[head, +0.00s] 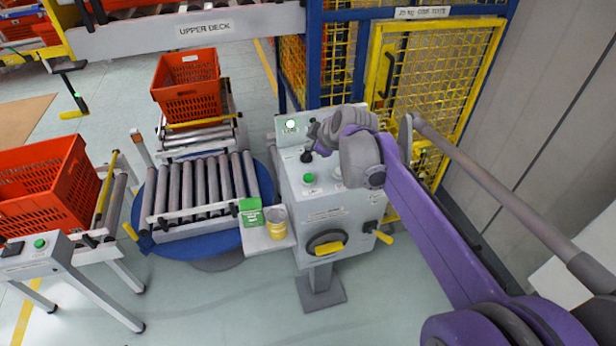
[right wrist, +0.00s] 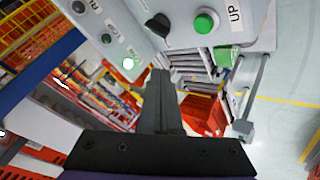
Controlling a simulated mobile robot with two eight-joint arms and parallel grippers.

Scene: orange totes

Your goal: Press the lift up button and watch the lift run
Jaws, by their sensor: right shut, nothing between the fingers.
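The grey control box (head: 325,200) stands on a pedestal in the middle of the head view. Its green button (head: 308,178) is on the sloping top; in the right wrist view a green button (right wrist: 205,21) sits beside an "UP" label (right wrist: 235,15). A black knob (right wrist: 157,25) is next to that button. My right gripper (head: 316,133) is over the back of the box, by the upright panel; its shut, empty fingers (right wrist: 160,76) show in the wrist view, apart from the button. My left gripper is out of view.
A lit lamp (head: 291,124) is on the upright panel. A roller deck (head: 205,190) on a blue round base stands left of the box. Orange totes (head: 187,85) sit on conveyors. A yellow mesh gate (head: 440,80) is behind. A side shelf holds a green carton (head: 250,212) and a yellow tub (head: 275,220).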

